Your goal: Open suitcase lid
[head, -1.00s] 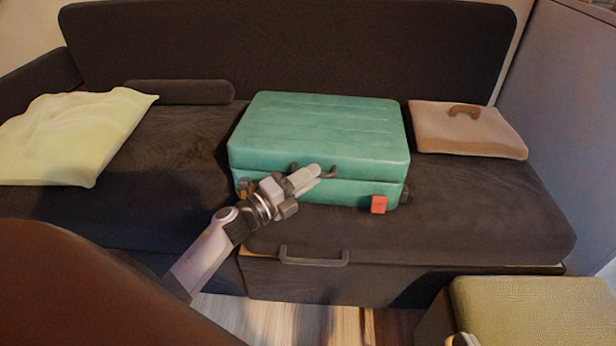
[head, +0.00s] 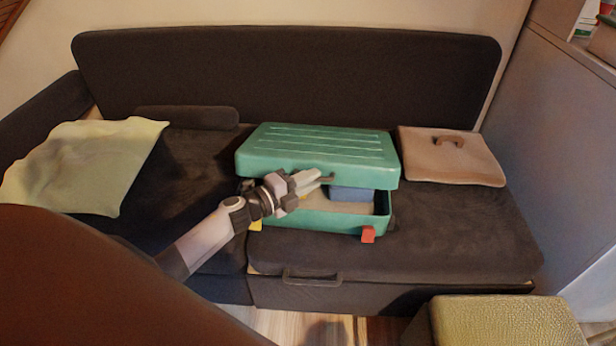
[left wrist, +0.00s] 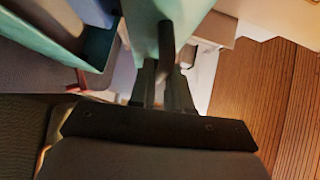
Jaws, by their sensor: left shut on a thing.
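The green suitcase lies on the dark sofa seat. Its lid (head: 318,150) is tilted up part way at the front, and the front wall of its base (head: 305,220) stands below a gap. A blue item (head: 352,193) and a pale surface show inside; the rest of the inside is hidden by the lid. My left gripper (head: 322,179) is at the front edge of the lid, shut on the dark handle. In the left wrist view, the handle (left wrist: 167,42) runs between the fingers (left wrist: 165,80). My right gripper is not in view.
A red tag (head: 368,234) hangs at the base's front right. A pink-beige case (head: 450,165) lies right of the suitcase, and a pale yellow cushion (head: 85,165) lies at left. A drawer handle (head: 312,278) is on the sofa front. A yellowish stool (head: 505,322) stands at the lower right.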

